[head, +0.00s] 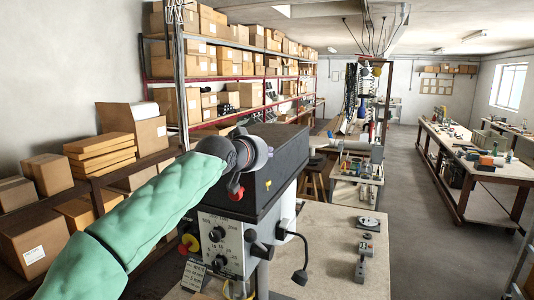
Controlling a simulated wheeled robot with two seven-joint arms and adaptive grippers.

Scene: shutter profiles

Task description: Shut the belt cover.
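The black belt cover (287,166) sits on top of a bench drill press (222,237) in the middle of the head view. It looks like a dark box lying level over the machine's head. I cannot tell from here whether a gap is left under its edge. My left arm, in a green sleeve, reaches in from the lower left. My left gripper (256,153) is at the cover's near left side, in front of it. Its fingers are mostly hidden, so contact and opening cannot be made out. My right gripper is not in view.
The drill press has knobs and a red button (235,191). A pale worktable (335,231) holds a small vise-like part (363,259). Shelves with cardboard boxes (180,103) line the left. A long workbench (478,175) stands at right, with clear floor (420,235) between.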

